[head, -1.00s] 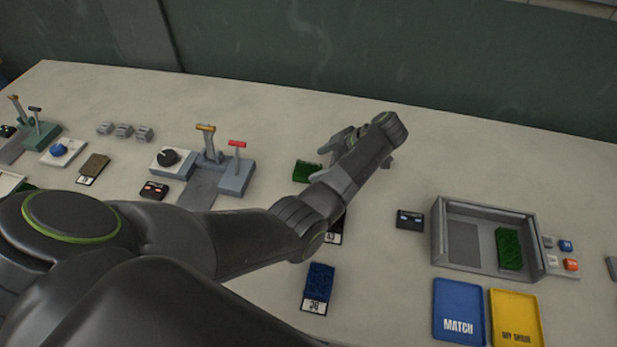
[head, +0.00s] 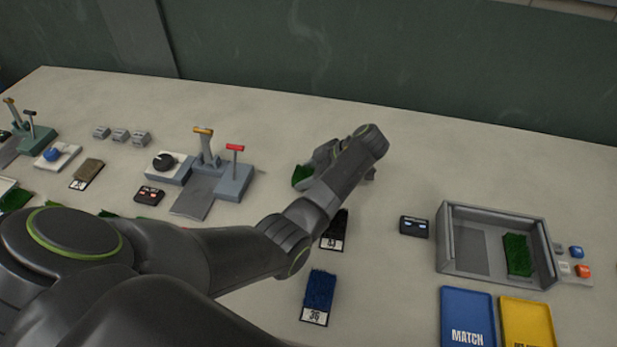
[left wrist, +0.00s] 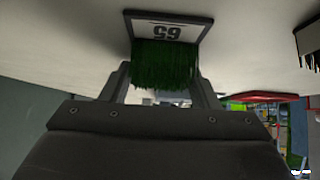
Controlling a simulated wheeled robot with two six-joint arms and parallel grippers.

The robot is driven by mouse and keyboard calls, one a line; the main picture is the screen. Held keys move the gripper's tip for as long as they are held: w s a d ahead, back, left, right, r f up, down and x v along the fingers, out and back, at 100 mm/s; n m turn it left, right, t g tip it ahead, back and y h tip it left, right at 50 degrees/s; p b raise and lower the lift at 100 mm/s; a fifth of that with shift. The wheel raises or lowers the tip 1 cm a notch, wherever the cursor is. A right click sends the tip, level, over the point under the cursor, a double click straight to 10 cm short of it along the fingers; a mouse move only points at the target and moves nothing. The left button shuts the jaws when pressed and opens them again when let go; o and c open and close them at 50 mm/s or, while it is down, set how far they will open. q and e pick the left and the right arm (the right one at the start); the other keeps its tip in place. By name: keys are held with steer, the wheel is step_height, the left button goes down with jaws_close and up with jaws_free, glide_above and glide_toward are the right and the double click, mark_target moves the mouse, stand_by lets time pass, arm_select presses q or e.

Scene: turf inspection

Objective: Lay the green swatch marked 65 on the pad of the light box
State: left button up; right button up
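The green swatch marked 65 (left wrist: 165,60) shows in the left wrist view, its label upside down. In the head view, part of its green turf (head: 301,175) shows left of my left gripper (head: 325,160), which hides the rest. My left gripper's fingers (left wrist: 162,88) are spread, one toward each side of the turf; I see no clear grip on it. The light box (head: 443,237) is a grey open tray at right. Its dark grey pad (head: 472,250) is bare, beside another green turf piece (head: 517,254) in the box. My right gripper is out of view.
A black swatch (head: 335,228) and a blue swatch marked 36 (head: 318,292) lie below my left arm. A small display (head: 413,226) stands left of the box. Blue MATCH (head: 467,310) and yellow (head: 526,318) trays lie in front. A lever device (head: 235,180) stands left.

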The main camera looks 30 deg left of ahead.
arm_select(q)
steer(key=c, duration=0.6)
steer(key=shift+r, duration=0.1)
